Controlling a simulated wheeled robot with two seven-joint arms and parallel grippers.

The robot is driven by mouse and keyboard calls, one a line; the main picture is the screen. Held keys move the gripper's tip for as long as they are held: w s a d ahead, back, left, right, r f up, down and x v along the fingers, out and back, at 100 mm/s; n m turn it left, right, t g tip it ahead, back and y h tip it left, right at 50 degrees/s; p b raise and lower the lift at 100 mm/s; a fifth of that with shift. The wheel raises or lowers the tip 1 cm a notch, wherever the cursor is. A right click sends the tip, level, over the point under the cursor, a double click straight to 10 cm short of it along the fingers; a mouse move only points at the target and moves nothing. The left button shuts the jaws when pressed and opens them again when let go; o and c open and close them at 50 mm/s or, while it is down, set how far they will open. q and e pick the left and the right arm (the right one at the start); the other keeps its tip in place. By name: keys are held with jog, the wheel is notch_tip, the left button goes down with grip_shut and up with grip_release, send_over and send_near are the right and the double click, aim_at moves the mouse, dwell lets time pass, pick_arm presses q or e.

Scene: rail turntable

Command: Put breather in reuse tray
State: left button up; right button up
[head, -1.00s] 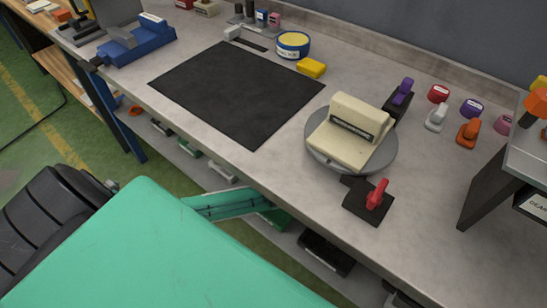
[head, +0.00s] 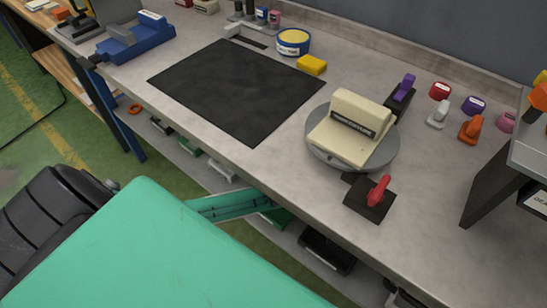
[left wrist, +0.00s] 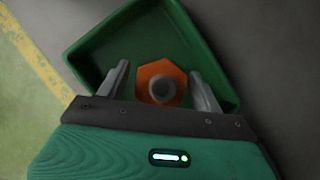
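In the left wrist view an orange hexagonal part with a round grey centre (left wrist: 162,84), which looks like the breather, appears inside a green tray (left wrist: 88,58). No label shows on the tray, so I cannot tell if it is the reuse tray. My left gripper (left wrist: 160,72) is above the tray with its two fingers spread on either side of the orange part. A gap shows at the left finger; the right finger is close to the part. Neither gripper shows in the head view.
The bench holds a round turntable (head: 380,167) with a cream block (head: 352,128), a red-handled device (head: 377,193), a black mat (head: 225,90) and a yellow block (head: 312,65). Several bins sit on a shelf under the bench edge, including a black one (head: 326,252). The mat is clear.

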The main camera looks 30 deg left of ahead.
pick_arm(q)
jog(key=shift+r, duration=0.2)
jog(key=p+v, duration=0.2)
jog(key=v, duration=0.5)
jog(key=s+d+n, duration=0.1)
jog(key=n, duration=0.1)
jog(key=s+d+f+n+h, duration=0.1)
jog(key=s+d+n, duration=0.1)
jog(key=s+d+f+n+h, duration=0.1)
jog(key=s+d+n, duration=0.1)
jog(key=shift+d+f+g, duration=0.1)
jog(key=shift+g, duration=0.2)
jog(key=s+d+f+n+h, duration=0.1)
jog(key=s+n, duration=0.6)
jog(key=n, duration=0.3)
jog(key=s+d+f+n+g+h, duration=0.1)
jog(key=s+d+f+n, duration=0.1)
jog(key=s+n, duration=0.5)
jog(key=n, duration=0.3)
jog(key=shift+s+f+h, duration=0.15)
jog(key=shift+s+h, duration=0.15)
jog(key=shift+s, duration=0.05)
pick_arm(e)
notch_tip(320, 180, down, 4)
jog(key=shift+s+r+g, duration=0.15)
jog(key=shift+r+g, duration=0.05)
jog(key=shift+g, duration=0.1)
